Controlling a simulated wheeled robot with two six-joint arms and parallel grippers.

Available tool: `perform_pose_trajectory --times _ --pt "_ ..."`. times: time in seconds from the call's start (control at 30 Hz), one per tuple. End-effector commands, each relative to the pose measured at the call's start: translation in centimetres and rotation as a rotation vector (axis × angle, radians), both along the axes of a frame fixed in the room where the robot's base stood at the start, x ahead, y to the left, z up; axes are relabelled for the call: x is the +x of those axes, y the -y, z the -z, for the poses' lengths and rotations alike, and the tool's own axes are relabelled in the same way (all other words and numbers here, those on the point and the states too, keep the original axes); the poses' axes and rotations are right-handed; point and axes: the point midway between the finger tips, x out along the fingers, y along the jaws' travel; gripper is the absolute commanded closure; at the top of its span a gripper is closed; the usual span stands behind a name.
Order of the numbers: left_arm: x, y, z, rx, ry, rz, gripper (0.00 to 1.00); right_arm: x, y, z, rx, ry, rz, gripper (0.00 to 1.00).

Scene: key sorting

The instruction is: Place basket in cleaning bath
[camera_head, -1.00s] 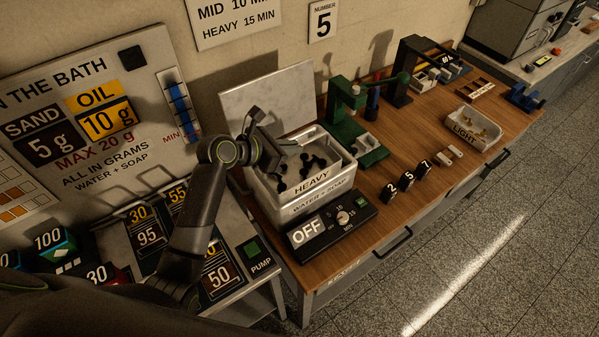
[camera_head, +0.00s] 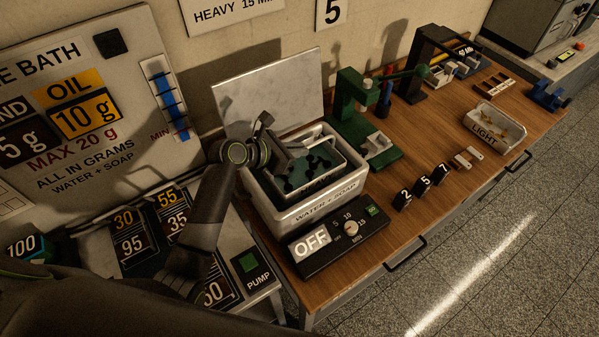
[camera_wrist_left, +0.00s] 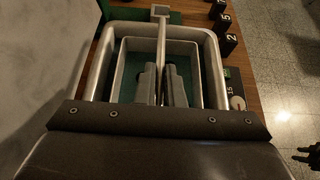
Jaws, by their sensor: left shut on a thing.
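The cleaning bath (camera_head: 327,205), a white tub marked "WATER + SOAP", stands on the wooden bench. The basket (camera_head: 320,181), a pale open box with dark pieces inside, sits low within the bath walls, its front label mostly hidden by the bath rim. My left gripper (camera_head: 286,160) is over the basket's left part. In the left wrist view, its two fingers (camera_wrist_left: 161,85) are shut on the basket's handle bar (camera_wrist_left: 161,38), and the basket rim (camera_wrist_left: 119,68) lies inside the bath rim (camera_wrist_left: 211,62). I cannot tell whether the basket touches the bath floor. My right gripper is not clearly seen.
A control box (camera_head: 335,240) reading "OFF" is in front of the bath. A green press (camera_head: 352,110) stands right of it, and a pale panel (camera_head: 268,92) behind. Black number blocks (camera_head: 422,187) and a "LIGHT" tray (camera_head: 483,131) lie farther right. A pump plate (camera_head: 250,268) is at left.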

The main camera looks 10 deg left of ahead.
Motion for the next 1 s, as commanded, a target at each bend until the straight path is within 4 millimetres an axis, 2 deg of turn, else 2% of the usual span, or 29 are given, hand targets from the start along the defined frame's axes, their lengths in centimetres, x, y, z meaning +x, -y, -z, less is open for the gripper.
perform_pose_trajectory --times 0.1,0.27,0.5,0.87,0.9,1.0 --pt "0.0 0.1 1.9 -0.003 0.000 -0.001 1.00 0.0 0.0 -0.1 0.000 0.000 0.000 0.64" --pt "0.0 0.1 3.3 -0.003 0.002 0.000 1.00 0.0 0.0 -0.1 0.000 0.000 0.000 0.64" --pt "0.0 0.1 6.3 -0.002 0.002 0.000 1.00 0.0 0.0 0.0 0.000 0.001 0.000 0.64" --pt "0.0 0.1 6.7 -0.002 0.004 0.000 1.00 0.1 0.0 0.0 0.000 0.002 0.000 0.64" --pt "0.0 0.0 6.8 -0.001 0.001 0.000 0.90 0.1 -0.1 0.0 0.001 0.002 0.000 0.64" --pt "0.0 0.0 6.8 -0.001 0.002 0.000 0.77 0.2 -0.1 0.0 0.001 0.002 0.000 0.64"
